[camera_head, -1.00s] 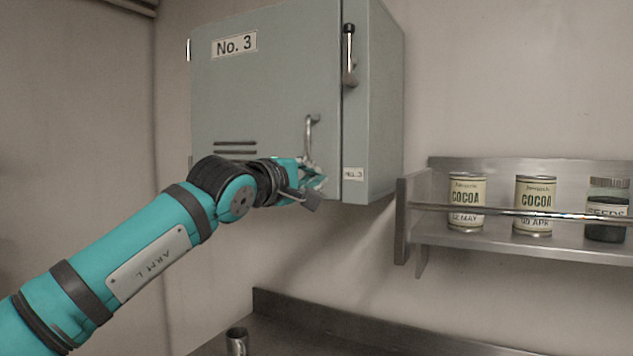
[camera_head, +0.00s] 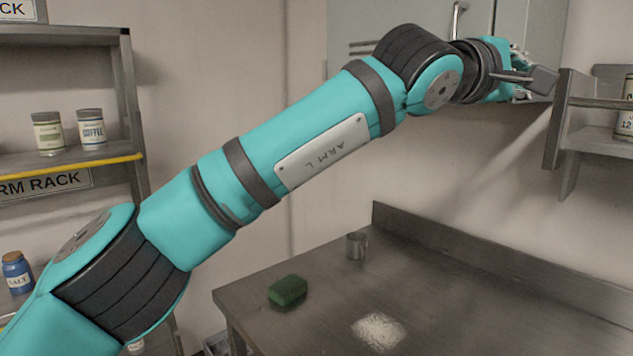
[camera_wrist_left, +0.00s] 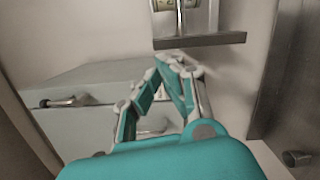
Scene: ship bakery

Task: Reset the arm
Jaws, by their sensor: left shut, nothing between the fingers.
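My left arm reaches up across the head view from the lower left. Its left gripper (camera_head: 522,86) is at the upper right, in front of the lower part of a grey-green wall cabinet (camera_head: 515,25). The cabinet's vertical handle (camera_head: 457,20) shows to the left of and above the gripper, apart from it. In the left wrist view the gripper's fingers (camera_wrist_left: 172,64) come together with nothing between them. The cabinet (camera_wrist_left: 100,78) and a handle (camera_wrist_left: 68,101) lie to the left there. My right gripper is not in view.
A wall shelf (camera_head: 590,140) with a tin stands close right of the gripper. Below is a metal counter (camera_head: 480,290) with a metal cup (camera_head: 356,246), a green block (camera_head: 288,291) and white powder (camera_head: 378,331). A rack (camera_head: 70,160) with jars stands left.

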